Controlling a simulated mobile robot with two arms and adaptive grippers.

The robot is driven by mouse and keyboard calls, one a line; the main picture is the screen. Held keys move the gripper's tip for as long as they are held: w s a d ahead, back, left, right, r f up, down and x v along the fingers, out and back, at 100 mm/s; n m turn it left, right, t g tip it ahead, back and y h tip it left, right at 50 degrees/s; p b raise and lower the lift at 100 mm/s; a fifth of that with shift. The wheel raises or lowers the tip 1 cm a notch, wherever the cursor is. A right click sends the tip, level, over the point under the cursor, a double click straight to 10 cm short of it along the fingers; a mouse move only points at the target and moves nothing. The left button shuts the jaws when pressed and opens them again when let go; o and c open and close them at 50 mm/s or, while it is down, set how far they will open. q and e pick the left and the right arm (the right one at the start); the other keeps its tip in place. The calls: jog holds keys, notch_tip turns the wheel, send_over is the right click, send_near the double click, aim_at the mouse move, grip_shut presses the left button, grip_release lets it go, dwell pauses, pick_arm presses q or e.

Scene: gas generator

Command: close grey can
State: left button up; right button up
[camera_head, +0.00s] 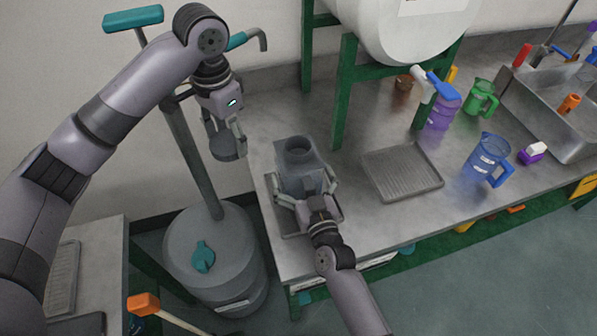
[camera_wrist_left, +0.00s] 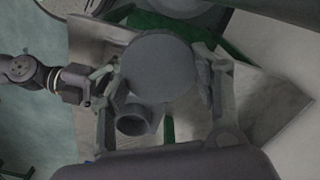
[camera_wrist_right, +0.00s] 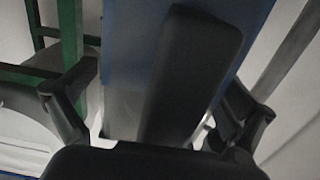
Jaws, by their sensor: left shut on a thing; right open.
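The grey can (camera_head: 300,172) stands at the left end of the metal counter, its round mouth open at the top. The mouth also shows in the left wrist view (camera_wrist_left: 135,120). My left gripper (camera_head: 226,148) is shut on a round grey lid (camera_head: 228,146), held in the air to the left of the can and apart from it. The lid fills the middle of the left wrist view (camera_wrist_left: 158,66). My right gripper (camera_head: 312,196) is open, with its fingers on both sides of the can. In the right wrist view, the can's dark handle (camera_wrist_right: 188,75) lies between the fingers.
A grey tray (camera_head: 402,172) lies right of the can. A blue jug (camera_head: 486,160), a purple container (camera_head: 441,108) and a green jug (camera_head: 482,97) stand further right. A drum (camera_head: 214,262) with a pump column stands left of the counter. A green frame (camera_head: 345,95) rises behind.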

jog(key=shift+w+a, duration=0.1)
jog(key=shift+w, duration=0.25)
pick_arm(q)
jog(key=shift+r, duration=0.1)
pick_arm(e)
jog(key=shift+s, duration=0.1)
jog(key=c, duration=1.8)
jog(key=shift+r, duration=0.2)
jog(key=shift+c, duration=0.8)
